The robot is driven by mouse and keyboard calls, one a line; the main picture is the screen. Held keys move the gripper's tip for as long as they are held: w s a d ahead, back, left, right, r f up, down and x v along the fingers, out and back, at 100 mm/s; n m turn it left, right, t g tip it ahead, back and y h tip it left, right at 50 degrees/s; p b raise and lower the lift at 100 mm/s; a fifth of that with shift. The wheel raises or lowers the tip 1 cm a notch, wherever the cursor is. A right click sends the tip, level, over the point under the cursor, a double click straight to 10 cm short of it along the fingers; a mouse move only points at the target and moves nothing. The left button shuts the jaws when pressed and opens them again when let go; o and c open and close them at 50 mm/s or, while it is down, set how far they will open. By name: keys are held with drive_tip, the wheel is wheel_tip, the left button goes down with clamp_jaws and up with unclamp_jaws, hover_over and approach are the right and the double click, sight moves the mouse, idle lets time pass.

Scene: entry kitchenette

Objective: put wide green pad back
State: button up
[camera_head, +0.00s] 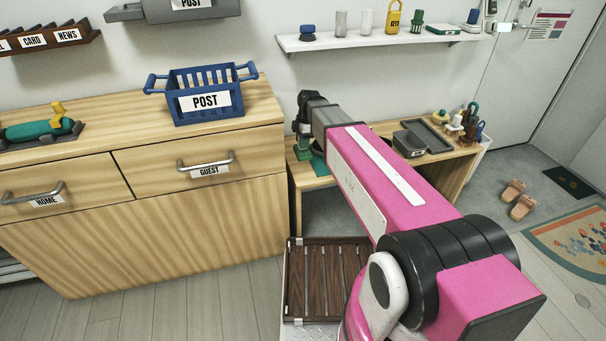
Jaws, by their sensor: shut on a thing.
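My gripper (303,128) is at the far end of my pink arm, over the left end of the low wooden desk. It points down and is shut on a small green thing (302,152). Most of that thing's shape is hidden by the fingers and the small size, so I cannot tell for sure that it is the wide green pad. A flat teal piece (319,166) shows beside it at the desk's left end, partly behind my arm. A flat green-and-white pad-like thing (443,29) lies on the white wall shelf (350,42).
The desk (459,168) also bears grey trays (422,138) and several stamps at the right. A blue POST basket (205,98) stands on the wooden cabinet (110,150), left of my gripper. A dark slatted rack (318,280) is below my arm. Slippers (522,206) lie on the floor.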

drive_tip(key=shift+f, duration=0.1)
drive_tip(key=shift+f, duration=4.7)
drive_tip(key=shift+f, duration=0.25)
drive_tip(key=o, duration=1)
